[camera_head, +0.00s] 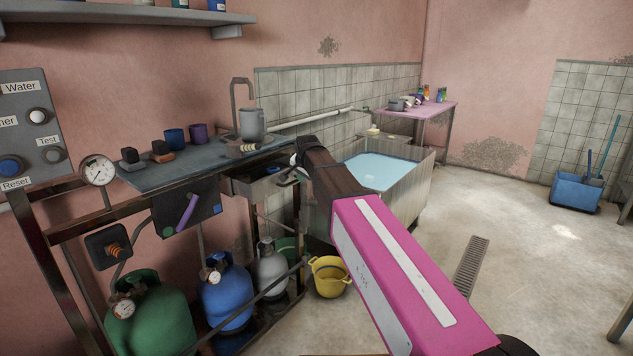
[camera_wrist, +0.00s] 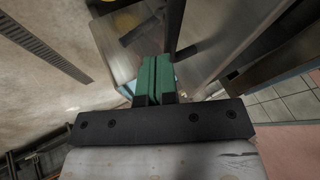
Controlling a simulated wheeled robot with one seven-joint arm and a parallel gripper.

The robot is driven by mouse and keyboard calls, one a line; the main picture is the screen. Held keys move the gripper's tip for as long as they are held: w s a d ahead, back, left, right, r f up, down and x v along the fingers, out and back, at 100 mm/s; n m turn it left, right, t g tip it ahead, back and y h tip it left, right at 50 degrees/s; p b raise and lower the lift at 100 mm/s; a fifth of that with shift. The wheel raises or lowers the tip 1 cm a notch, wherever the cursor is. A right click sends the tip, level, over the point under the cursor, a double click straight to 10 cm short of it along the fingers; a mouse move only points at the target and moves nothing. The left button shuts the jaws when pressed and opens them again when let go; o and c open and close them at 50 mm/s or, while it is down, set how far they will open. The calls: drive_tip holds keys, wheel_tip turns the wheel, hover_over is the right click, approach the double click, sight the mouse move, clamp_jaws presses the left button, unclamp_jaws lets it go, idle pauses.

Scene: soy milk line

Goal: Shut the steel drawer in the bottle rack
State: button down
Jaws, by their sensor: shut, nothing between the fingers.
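The steel drawer (camera_head: 262,191) sits under the right end of the rack's dark top (camera_head: 215,158). It stands pulled out, and part of its inside shows. My gripper (camera_head: 295,175) is at the drawer's right end, with my arm coming in from the lower right. In the wrist view, the green fingers of my gripper (camera_wrist: 155,78) are together with nothing between them. Grey metal surfaces lie close ahead of and beside the fingers there; I cannot tell which is the drawer or whether the fingers touch it.
Gas cylinders, green (camera_head: 150,315) and blue (camera_head: 227,295) among them, stand below the rack. A yellow bucket (camera_head: 329,283) is on the floor near my arm. A water-filled steel tank (camera_head: 411,190) stands right behind my arm.

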drive_tip(key=w+a, duration=0.4)
drive_tip(key=a, duration=0.1)
drive_tip(key=w+a, duration=0.2)
drive_tip(key=a, duration=0.1)
drive_tip(key=shift+w, duration=0.1)
drive_tip(key=shift+w+r, duration=0.1)
drive_tip(key=s+d+r, duration=0.5)
drive_tip(key=s+r, duration=0.3)
drive_tip(key=r, duration=0.1)
drive_tip(key=s+d+f+n+g, duration=0.1)
drive_tip(key=s+d+f, duration=0.15)
drive_tip(key=f, duration=0.25)
drive_tip(key=s+d+f+h, duration=0.1)
drive_tip(key=d+f, duration=0.3)
drive_tip(key=f, duration=0.1)
drive_tip(key=s+d+f+n+g, duration=0.1)
drive_tip(key=s+d+f, duration=0.1)
drive_tip(key=d+f, duration=0.15)
drive_tip(key=s+d+f+n+g, duration=0.2)
drive_tip(key=s+d+f, duration=0.6)
drive_tip(key=s+f, duration=0.3)
drive_tip(key=s+d+f+n+g, duration=0.2)
drive_tip(key=s+d+f, duration=0.6)
drive_tip(key=s+f, duration=0.4)
drive_tip(key=shift+s+d+f+h, duration=0.2)
drive_tip(key=shift+f+h, duration=0.1)
drive_tip(key=shift+f, duration=0.4)
